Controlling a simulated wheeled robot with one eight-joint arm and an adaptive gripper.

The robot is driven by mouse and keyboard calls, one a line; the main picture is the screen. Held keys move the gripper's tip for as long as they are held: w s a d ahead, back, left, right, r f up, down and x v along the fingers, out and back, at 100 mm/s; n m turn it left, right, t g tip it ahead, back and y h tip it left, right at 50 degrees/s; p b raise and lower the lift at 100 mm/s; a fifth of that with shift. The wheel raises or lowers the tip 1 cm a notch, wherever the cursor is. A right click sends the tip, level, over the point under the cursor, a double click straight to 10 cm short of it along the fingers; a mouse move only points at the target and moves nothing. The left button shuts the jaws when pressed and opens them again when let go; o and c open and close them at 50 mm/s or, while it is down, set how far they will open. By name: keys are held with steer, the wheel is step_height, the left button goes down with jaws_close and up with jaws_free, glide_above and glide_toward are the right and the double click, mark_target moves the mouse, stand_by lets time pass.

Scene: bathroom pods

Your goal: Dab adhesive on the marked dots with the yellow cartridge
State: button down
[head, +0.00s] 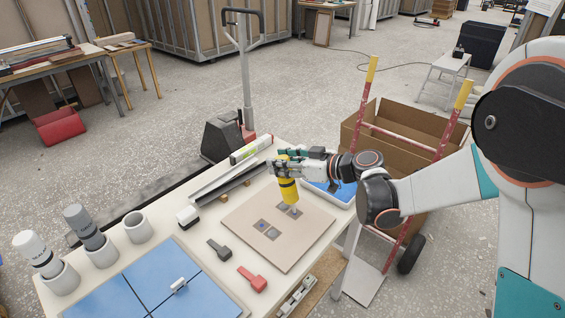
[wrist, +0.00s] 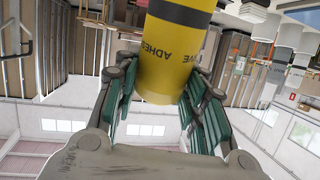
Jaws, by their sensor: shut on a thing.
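The yellow cartridge (head: 288,190), with dark bands, is held in my gripper (head: 284,168). It stands nearly upright, its nozzle end down over the beige board (head: 305,240). In the wrist view the cartridge (wrist: 172,60) shows "ADHESIVE" lettering between the green-padded fingers of my gripper (wrist: 162,108). The board bears small dark squares; a left one (head: 262,225) has a blue spot. The nozzle is at the right-hand square (head: 291,211), partly covering it; I cannot tell whether it touches. A white cartridge (head: 37,252) and a grey cartridge (head: 84,227) stand in holders.
An empty white holder (head: 139,227) stands behind the blue tiled panel (head: 110,298). A dark tool (head: 219,249) and a red tool (head: 252,278) lie left of the board. A metal channel (head: 225,180) lies behind it. A blue tray (head: 340,191) is at the right.

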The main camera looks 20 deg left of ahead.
steer(key=shift+r+p, duration=0.95)
steer(key=shift+r, duration=0.95)
steer(key=shift+f, duration=0.2)
steer(key=shift+f+b, duration=1.2)
steer(key=shift+f, duration=0.15)
steer(key=shift+f+b, duration=0.55)
steer(key=shift+b, duration=0.1)
stand_by(0.6)
steer(key=shift+r, duration=0.1)
steer(key=shift+r+p, duration=1.25)
steer(key=shift+r, duration=0.7)
